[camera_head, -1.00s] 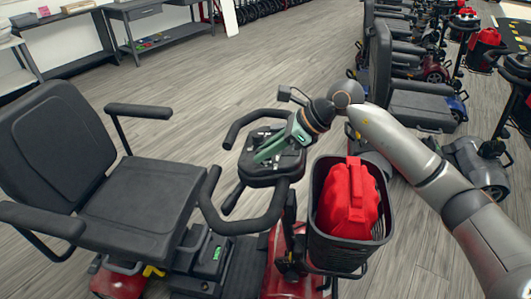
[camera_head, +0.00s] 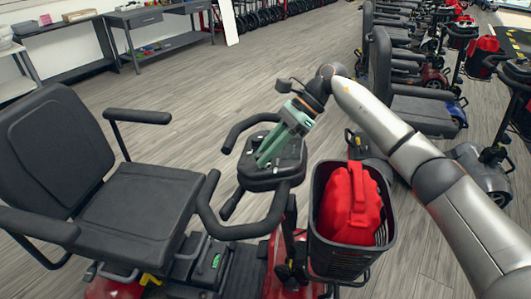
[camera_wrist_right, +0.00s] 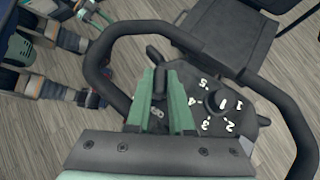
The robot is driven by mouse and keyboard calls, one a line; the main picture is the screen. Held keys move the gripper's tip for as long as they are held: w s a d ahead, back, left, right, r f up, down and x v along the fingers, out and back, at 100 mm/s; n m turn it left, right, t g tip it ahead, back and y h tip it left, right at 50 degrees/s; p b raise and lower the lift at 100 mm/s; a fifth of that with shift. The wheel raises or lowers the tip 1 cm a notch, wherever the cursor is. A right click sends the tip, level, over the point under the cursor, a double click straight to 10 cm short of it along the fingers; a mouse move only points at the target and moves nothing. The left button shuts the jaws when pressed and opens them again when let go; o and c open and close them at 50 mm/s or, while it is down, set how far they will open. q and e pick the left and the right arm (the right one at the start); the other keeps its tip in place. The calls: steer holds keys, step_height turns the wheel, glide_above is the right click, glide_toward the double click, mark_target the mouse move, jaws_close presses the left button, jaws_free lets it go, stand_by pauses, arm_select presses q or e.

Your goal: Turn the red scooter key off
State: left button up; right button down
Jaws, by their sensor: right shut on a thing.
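The red scooter (camera_head: 285,262) stands in front of me, with a dark console (camera_head: 252,181) between its looped handlebars. My right gripper (camera_head: 264,160) comes down onto the console from the upper right, its green fingers close together. In the right wrist view the gripper (camera_wrist_right: 159,118) is at the console (camera_wrist_right: 225,125), beside the numbered speed dial (camera_wrist_right: 222,104). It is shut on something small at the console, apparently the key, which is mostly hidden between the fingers. Its turn angle cannot be made out. I do not make out my left gripper.
A black basket (camera_head: 345,262) holding a red bag (camera_head: 350,205) is close below my right arm. The scooter's black seat (camera_head: 140,205) is at the left. More scooters (camera_head: 410,95) stand in a row at the upper right. Grey floor is open behind.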

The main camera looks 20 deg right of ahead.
stand_by(0.3)
steer(key=c, duration=0.8)
jaws_free()
steer(key=v, duration=1.2)
steer(key=shift+d+r+p, duration=0.15)
steer(key=shift+r+p, duration=0.05)
steer(key=shift+p, duration=0.1)
steer(key=shift+w, duration=0.1)
steer(key=shift+r, duration=0.1)
